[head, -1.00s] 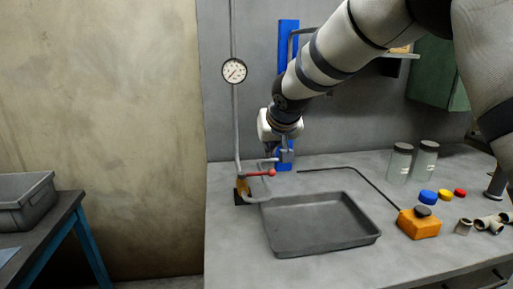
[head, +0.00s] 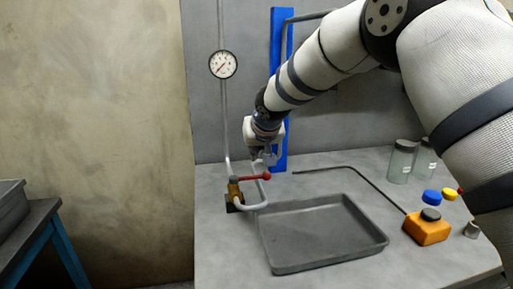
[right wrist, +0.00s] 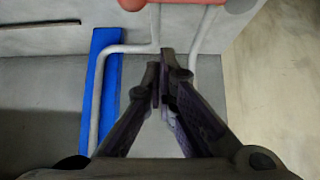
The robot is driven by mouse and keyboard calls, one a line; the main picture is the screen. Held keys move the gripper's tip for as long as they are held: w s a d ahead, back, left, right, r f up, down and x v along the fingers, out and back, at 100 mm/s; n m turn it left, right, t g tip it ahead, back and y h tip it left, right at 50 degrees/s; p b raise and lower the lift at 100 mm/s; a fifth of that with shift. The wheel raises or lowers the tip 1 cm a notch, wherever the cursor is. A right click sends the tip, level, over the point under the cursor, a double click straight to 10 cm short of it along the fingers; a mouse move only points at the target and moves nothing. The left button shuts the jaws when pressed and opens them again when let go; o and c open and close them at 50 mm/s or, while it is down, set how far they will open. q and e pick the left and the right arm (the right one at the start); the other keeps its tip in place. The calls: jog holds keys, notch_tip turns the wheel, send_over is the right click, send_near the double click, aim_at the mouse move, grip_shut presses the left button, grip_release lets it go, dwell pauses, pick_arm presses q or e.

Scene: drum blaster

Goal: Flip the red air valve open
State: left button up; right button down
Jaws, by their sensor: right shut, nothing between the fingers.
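The red air valve lever (head: 254,178) lies roughly level, pointing right from the brass valve body (head: 234,191), with a round knob at its end. My right gripper (head: 267,159) is shut and empty, just above the knob end in the head view; I cannot tell whether it touches it. In the right wrist view the closed fingertips (right wrist: 164,75) point at grey pipes, and a red part (right wrist: 190,4), likely the lever, is cut off by the top edge. My left gripper is not in view.
A pressure gauge (head: 223,64) sits on the upright pipe (head: 226,120). A blue post (head: 281,155) stands behind the gripper. A grey tray (head: 330,267) lies in front. An orange block (head: 428,232) with a bent rod and glass jars (head: 401,160) are to the right.

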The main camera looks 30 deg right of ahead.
aim_at(250, 177)
jog(key=x, duration=0.4)
jog(key=shift+f+b, duration=0.4)
jog(key=s, duration=0.1)
jog(key=s+r+p, duration=0.1)
jog(key=s+a+p, duration=0.1)
jog(key=shift+s+r, duration=0.15)
jog(key=shift+s, duration=0.4)
jog(key=shift+f, duration=0.5)
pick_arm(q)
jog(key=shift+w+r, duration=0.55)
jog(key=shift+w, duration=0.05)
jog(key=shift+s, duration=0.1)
